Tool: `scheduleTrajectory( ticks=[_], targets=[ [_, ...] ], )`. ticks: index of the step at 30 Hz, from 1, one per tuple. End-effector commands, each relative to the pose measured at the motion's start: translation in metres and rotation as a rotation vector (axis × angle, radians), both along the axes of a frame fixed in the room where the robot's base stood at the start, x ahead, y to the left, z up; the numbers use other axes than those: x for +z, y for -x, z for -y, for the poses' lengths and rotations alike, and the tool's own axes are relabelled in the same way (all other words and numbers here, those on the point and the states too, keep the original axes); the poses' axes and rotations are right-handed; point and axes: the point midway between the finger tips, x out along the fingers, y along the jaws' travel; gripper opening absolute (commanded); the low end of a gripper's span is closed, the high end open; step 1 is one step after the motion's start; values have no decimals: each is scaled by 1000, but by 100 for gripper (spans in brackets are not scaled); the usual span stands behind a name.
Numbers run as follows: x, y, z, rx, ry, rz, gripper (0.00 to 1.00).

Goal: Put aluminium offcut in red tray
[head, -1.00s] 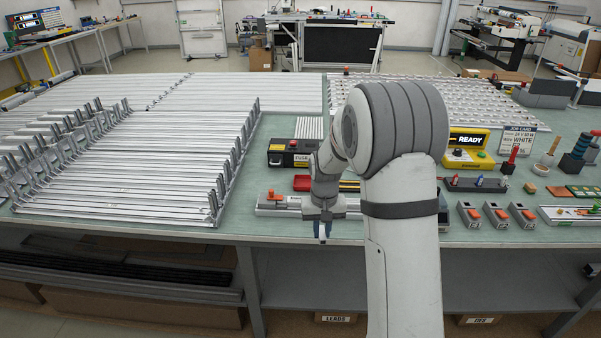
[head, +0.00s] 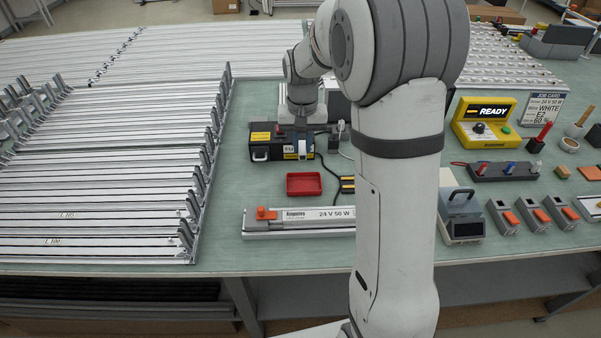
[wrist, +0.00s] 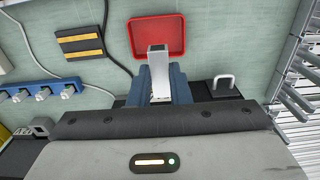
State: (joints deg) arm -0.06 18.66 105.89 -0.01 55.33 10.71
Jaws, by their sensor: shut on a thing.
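The aluminium offcut (wrist: 159,72) is a short silver bar, held between the blue fingers of my gripper (wrist: 158,85) in the wrist view. My gripper is shut on it. In the head view my gripper (head: 303,150) hangs over the black box with yellow labels, and the offcut shows as a small pale piece at its fingers. The red tray (head: 304,184) lies on the bench in front of the black box, nearer the head camera. In the wrist view the red tray (wrist: 140,38) appears empty, and the offcut's end overlaps its near part in the picture.
The black box (head: 262,152) with a handle stands right beneath my gripper. A long light driver bar (head: 300,221) with an orange connector lies in front of the tray. A black block with yellow stripes (wrist: 82,43) and a cable lie beside the tray. Aluminium profiles (head: 110,170) fill the left.

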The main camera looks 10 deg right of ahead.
Motion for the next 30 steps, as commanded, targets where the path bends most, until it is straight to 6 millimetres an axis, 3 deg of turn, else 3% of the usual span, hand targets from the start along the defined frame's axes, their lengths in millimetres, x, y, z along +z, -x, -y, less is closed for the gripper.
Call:
scheduleTrajectory(
  ticks=[9,14,21,30],
  targets=[
    [-53,1,0,-1,0,-6,0],
    [-64,1,1,-4,0,-3,0],
    [-95,1,2,-5,0,-4,0],
    [-99,0,3,-7,0,-1,0]
  ],
)
